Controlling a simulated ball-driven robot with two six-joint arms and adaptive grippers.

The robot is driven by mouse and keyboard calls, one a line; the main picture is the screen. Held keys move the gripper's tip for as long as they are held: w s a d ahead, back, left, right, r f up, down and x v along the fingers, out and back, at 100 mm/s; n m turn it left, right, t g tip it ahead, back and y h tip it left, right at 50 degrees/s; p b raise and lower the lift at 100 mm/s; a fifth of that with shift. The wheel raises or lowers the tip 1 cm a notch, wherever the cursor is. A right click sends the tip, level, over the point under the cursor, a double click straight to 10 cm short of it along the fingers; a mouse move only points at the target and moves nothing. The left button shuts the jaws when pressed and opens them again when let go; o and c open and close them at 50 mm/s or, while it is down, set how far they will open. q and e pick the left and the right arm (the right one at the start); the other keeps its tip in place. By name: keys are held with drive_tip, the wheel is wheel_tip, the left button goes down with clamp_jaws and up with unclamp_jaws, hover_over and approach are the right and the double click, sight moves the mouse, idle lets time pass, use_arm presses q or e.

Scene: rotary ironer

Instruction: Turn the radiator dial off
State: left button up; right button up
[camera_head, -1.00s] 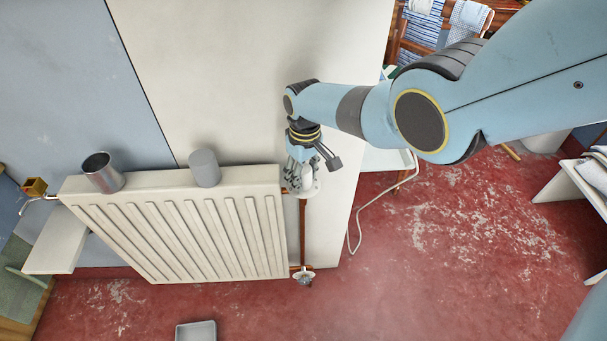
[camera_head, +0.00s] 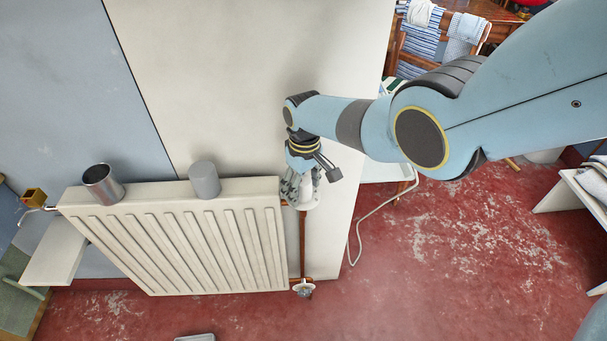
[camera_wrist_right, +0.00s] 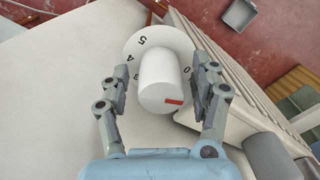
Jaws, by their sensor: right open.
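The radiator dial (camera_wrist_right: 160,82) is a white cylinder with a red mark on its end, in front of a white numbered disc (camera_wrist_right: 150,42). In the right wrist view it sits between the two fingers of my right gripper (camera_wrist_right: 160,95), which is open around it, with gaps visible at both sides. The red mark is at the lower right of the dial's face, near the 0. In the head view my right gripper (camera_head: 298,187) is at the radiator's upper right corner and largely hides the dial. The white radiator (camera_head: 180,240) stands against the wall. My left gripper is not visible.
A metal cup (camera_head: 104,186) and a grey cylinder (camera_head: 204,180) stand on top of the radiator. A copper pipe (camera_head: 302,245) runs down to a lower valve (camera_head: 304,288). A white cable (camera_head: 365,220) hangs at right. The red floor is mostly clear.

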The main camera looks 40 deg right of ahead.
sight(305, 180)
wheel_tip(305, 180, up, 12)
drive_tip(key=shift+d+f, duration=0.1)
drive_tip(key=shift+d, duration=0.05)
idle(0.3)
drive_tip(key=shift+f, duration=0.1)
idle(0.3)
